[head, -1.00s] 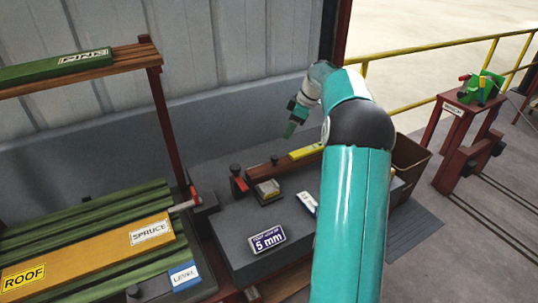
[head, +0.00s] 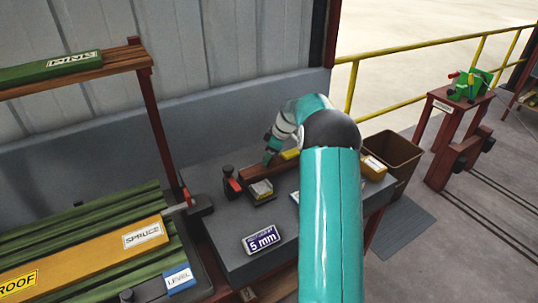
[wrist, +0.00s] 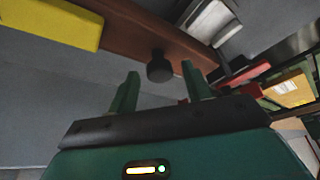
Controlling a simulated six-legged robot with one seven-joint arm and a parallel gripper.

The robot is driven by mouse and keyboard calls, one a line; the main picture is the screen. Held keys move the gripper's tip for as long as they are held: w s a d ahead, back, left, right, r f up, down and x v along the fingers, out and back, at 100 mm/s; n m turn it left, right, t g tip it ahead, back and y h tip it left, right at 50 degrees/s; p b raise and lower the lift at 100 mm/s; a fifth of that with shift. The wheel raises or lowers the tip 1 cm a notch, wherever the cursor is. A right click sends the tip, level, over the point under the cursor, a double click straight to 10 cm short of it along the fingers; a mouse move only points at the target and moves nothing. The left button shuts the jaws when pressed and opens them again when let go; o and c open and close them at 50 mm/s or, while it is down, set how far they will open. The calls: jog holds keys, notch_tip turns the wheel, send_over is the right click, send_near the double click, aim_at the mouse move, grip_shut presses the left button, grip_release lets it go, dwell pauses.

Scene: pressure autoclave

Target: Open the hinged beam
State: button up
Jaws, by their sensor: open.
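The hinged beam (head: 257,172) is a brown bar with a yellow piece (head: 290,154) on it, lying on the dark grey bench. In the wrist view the beam (wrist: 128,33) runs across the top and carries a dark round knob (wrist: 159,68). My gripper (wrist: 160,90) is open, its two green fingers apart, with the knob just beyond and between the fingertips. I cannot tell whether they touch the beam. In the head view my gripper (head: 268,158) is at the beam and hides the knob; my arm covers part of the bench.
A red block with a black knob (head: 231,182) and a small pale-topped block (head: 262,190) stand close to the beam's near end. A "5 mm" sign (head: 262,240) sits at the bench front. Green slats with a spruce board (head: 120,250) lie left; a brown bin (head: 393,158) stands right.

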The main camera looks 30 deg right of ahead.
grip_shut()
jog(key=shift+r, duration=0.15)
